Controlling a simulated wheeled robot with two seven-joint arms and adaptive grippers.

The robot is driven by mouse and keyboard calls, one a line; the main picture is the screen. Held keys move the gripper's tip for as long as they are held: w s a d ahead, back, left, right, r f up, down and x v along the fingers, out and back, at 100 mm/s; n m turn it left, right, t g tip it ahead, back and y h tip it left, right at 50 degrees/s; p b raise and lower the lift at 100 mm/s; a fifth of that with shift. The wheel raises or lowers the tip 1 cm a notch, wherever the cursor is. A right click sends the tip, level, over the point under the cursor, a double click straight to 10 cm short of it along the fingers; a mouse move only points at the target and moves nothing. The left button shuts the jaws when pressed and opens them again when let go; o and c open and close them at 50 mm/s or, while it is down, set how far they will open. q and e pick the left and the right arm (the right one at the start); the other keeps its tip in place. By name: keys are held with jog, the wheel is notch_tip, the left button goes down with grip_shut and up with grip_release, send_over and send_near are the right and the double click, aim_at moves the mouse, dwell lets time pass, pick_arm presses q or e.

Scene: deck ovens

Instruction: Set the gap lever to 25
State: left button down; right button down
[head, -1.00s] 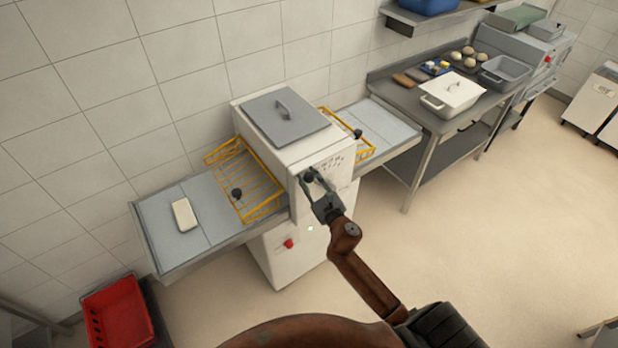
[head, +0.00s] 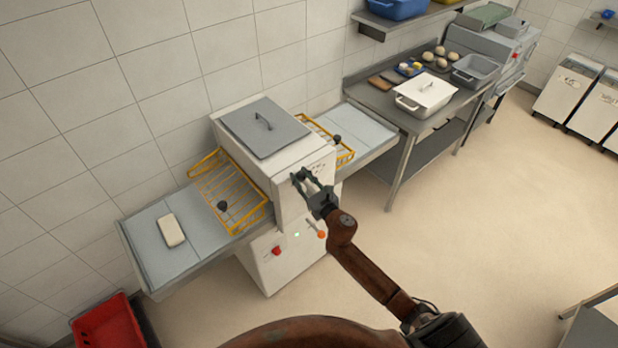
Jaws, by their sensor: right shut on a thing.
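The white dough sheeter (head: 272,230) stands against the wall, with a grey lid on top and a feed table on each side. Its gap lever (head: 301,176) is on the front face, and only its dark knob end shows at my fingertips. The scale beside it is partly covered by my gripper and too small to read. My right gripper (head: 308,181) is at the front panel, shut on the lever's knob. My left gripper is not in view.
Yellow wire guards (head: 229,192) stand over both feed tables. A pale dough block (head: 171,230) lies on the left table. A red button (head: 276,251) and an orange knob (head: 321,234) sit lower on the front. A red crate (head: 108,325) is at lower left.

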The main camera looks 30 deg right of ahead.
jog(key=c, duration=1.6)
grip_release()
jog(key=shift+o, duration=0.4)
jog(key=shift+s, duration=0.1)
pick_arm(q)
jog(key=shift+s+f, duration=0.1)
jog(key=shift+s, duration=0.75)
pick_arm(e)
jog(key=s+d, duration=0.1)
jog(key=s, duration=1)
jog(key=shift+s+r, duration=0.25)
jog(key=shift+s, duration=0.15)
